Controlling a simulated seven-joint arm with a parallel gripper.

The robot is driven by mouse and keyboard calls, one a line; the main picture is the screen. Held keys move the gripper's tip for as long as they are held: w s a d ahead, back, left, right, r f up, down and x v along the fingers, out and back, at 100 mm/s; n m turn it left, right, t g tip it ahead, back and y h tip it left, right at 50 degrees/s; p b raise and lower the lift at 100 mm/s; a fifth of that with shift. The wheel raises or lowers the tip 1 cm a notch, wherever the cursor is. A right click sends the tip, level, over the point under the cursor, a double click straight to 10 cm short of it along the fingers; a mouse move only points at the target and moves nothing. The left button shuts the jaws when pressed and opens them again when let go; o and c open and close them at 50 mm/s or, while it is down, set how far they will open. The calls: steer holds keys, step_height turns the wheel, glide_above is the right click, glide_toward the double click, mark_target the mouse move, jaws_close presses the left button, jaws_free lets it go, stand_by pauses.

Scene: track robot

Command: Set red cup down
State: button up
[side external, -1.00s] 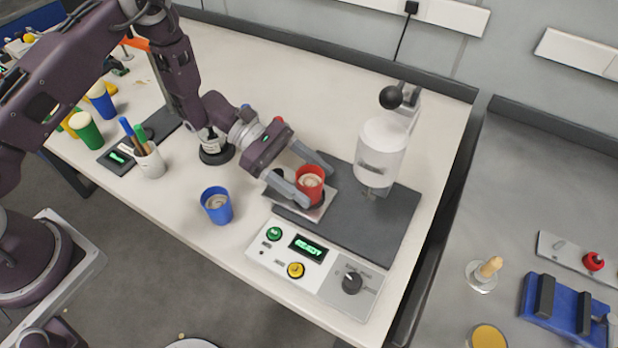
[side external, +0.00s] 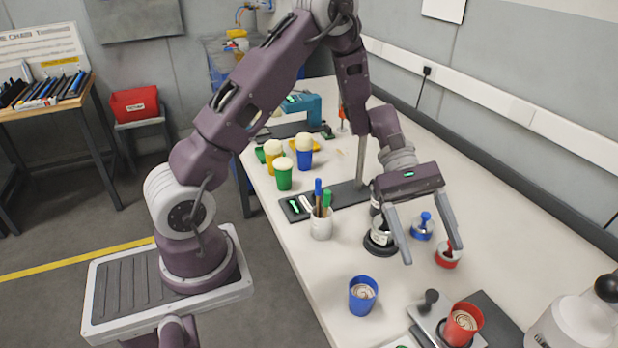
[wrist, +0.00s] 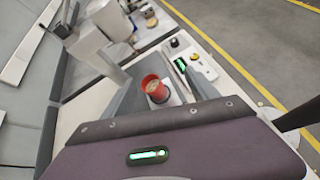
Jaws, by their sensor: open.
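The red cup (side external: 463,325) stands upright on the small metal plate (side external: 428,317) of the machine at the lower right of the side view, with pale swirled contents. It also shows in the wrist view (wrist: 150,82), upright and beyond my fingers. My gripper (side external: 431,254) is open and empty, with its fingers pointing down, apart from the red cup and up-left of it in the side view. The blue cup (side external: 362,296) stands on the white table left of the red cup, with similar contents.
A white pen holder (side external: 321,226), a black-based object (side external: 380,245), and blue (side external: 422,228) and red (side external: 447,256) knobbed tools stand near my gripper. The white machine head (side external: 570,325) is right of the red cup. Green, yellow and blue cups stand farther back.

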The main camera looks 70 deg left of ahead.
steer(key=s+a+r+m+t+y, duration=0.1)
steer(key=s+a+r+m+y, duration=0.1)
steer(key=s+r+m+y, duration=0.65)
steer(key=s+a+r+m+t+y, duration=0.1)
steer(key=s+a+r+m+t, duration=0.1)
steer(key=s, duration=0.4)
steer(key=s+a+r+m+t+y, duration=0.2)
steer(key=s+a+r+m+t, duration=0.1)
steer(key=s+a+t, duration=0.1)
steer(key=shift+s+a+r, duration=0.3)
steer(key=shift+s+a, duration=0.15)
steer(key=shift+s, duration=0.75)
steer(key=shift+m, duration=0.25)
